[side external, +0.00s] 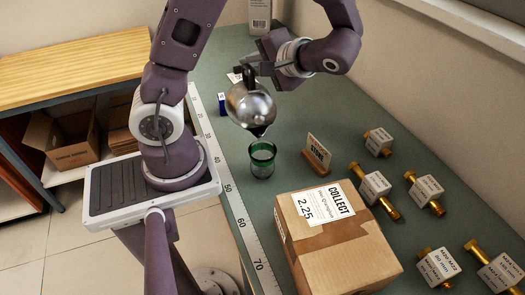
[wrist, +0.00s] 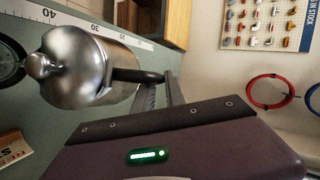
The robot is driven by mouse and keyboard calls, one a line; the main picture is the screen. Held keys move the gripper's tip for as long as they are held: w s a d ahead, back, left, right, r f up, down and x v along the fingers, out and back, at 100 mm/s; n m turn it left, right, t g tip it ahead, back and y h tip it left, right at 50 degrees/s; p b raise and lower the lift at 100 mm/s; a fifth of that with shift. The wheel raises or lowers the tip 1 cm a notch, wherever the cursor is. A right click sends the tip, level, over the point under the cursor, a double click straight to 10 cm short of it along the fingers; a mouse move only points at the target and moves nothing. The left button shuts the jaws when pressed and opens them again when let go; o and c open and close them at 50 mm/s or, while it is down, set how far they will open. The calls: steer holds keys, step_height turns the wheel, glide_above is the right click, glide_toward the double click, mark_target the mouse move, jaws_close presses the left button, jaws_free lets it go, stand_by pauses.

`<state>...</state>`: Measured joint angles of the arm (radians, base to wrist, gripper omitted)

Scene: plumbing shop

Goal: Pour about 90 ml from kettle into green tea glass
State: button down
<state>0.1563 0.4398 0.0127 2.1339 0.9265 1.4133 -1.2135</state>
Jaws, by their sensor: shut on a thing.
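The steel kettle (side external: 250,103) hangs in the air, tilted, with its dark lower end just above the green tea glass (side external: 262,158). My gripper (side external: 250,72) is shut on the kettle's black handle. In the wrist view the kettle (wrist: 88,68) shows its lid knob toward the left, and my gripper's fingers (wrist: 161,88) close on the dark handle. The glass stands upright on the green bench, apart from the kettle. I cannot make out a stream or the liquid level in the glass.
A cardboard box (side external: 335,235) stands in front and right of the glass. A small sign in a wooden stand (side external: 317,158) is to the glass's right. Several brass fittings with white labels (side external: 375,187) lie further right. A measuring strip (side external: 228,190) runs along the left bench edge.

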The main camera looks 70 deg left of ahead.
steer(key=shift+d+r+y+p, duration=0.35)
steer(key=shift+d+p, duration=0.1)
steer(key=shift+p, duration=0.35)
stand_by(0.5)
steer(key=shift+s+d+r+n+y+p, duration=0.15)
steer(key=shift+d+y+p, duration=0.1)
steer(key=shift+d, duration=0.3)
steer(key=shift+d+r+n+y+p, duration=0.1)
steer(key=shift+d+r+y+p, duration=0.1)
steer(key=shift+d, duration=0.35)
steer(key=shift+s+d+r+n+y+p, duration=0.15)
steer(key=shift+d+y+p, duration=0.1)
steer(key=shift+d, duration=0.3)
steer(key=a+f+h, duration=0.1)
steer(key=a, duration=0.1)
steer(key=a+f+h, duration=0.1)
steer(key=a+m+h, duration=0.1)
steer(key=a, duration=0.1)
steer(key=shift+w+a+f, duration=0.3)
steer(key=shift+w+f, duration=0.05)
steer(key=shift+f, duration=0.05)
steer(key=shift+w+a+f+m+h+b, duration=0.2)
steer(key=shift+a+f+m+h+b, duration=0.25)
steer(key=shift+a+f+h, duration=1.05)
steer(key=shift+d+f, duration=0.1)
steer(key=shift+f, duration=0.05)
